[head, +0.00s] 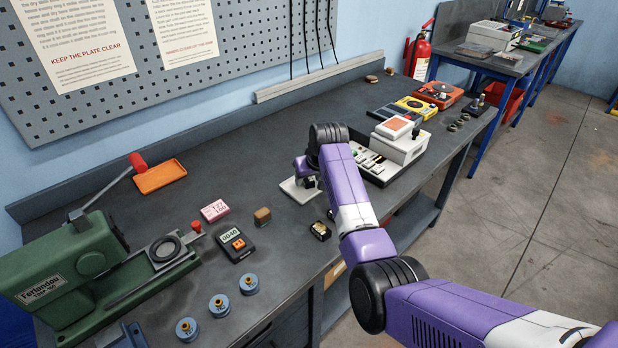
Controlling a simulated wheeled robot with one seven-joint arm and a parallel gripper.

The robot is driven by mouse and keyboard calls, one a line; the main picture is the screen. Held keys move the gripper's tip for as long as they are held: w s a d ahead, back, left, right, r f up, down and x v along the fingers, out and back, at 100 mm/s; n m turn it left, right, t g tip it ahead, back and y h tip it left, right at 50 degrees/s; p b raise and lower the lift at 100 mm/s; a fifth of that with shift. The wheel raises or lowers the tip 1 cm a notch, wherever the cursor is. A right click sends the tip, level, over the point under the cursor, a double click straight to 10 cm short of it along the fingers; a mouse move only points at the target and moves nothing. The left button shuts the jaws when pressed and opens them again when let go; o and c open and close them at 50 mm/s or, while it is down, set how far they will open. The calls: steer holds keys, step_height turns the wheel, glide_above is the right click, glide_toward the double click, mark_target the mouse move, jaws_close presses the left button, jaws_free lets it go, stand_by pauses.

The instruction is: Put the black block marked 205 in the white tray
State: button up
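A flat white plate or tray (291,191) lies on the dark bench in the middle, partly hidden by my arm. My gripper (307,181) points down over it. Its fingers are small, dark and partly hidden behind my wrist, so I cannot tell whether they are open or hold something. A small black block with a pale gold patch on top (320,231) stands near the bench's front edge, just in front of the tray. I cannot read any mark 205 on it.
A green press (70,275) fills the left end. A black box reading 0040 (235,244), a pink box (214,211), a brown block (262,216) and blue round pieces (219,305) stand left of the tray. A white-and-black machine (398,148) stands right of it.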

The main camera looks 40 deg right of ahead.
steer(key=v, duration=1.2)
steer(key=shift+r, duration=0.1)
stand_by(0.4)
step_height(320, 180, up, 6)
steer(key=t+h, duration=0.2)
steer(key=t, duration=0.2)
glide_above(313, 180)
steer(key=s+a+f+n+t, duration=0.1)
steer(key=s+a+f+t, duration=0.25)
steer(key=s+a, duration=0.6)
steer(key=s+a+f+n+t, duration=0.1)
steer(key=s+a+f+t, duration=0.1)
steer(key=s+a+t, duration=0.55)
steer(key=s+a+f+g+y, duration=0.1)
steer(key=s+a, duration=0.3)
steer(key=s, duration=0.7)
steer(key=s+a+f+n+g+y, duration=0.1)
steer(key=s+a+g, duration=0.2)
steer(key=s, duration=0.7)
steer(key=s+a+f+n+g+y, duration=0.1)
steer(key=s+a, duration=0.3)
steer(key=s, duration=0.7)
steer(key=shift+s+a+g+y, duration=0.35)
steer(key=shift+g+y, duration=0.05)
steer(key=shift+y, duration=0.1)
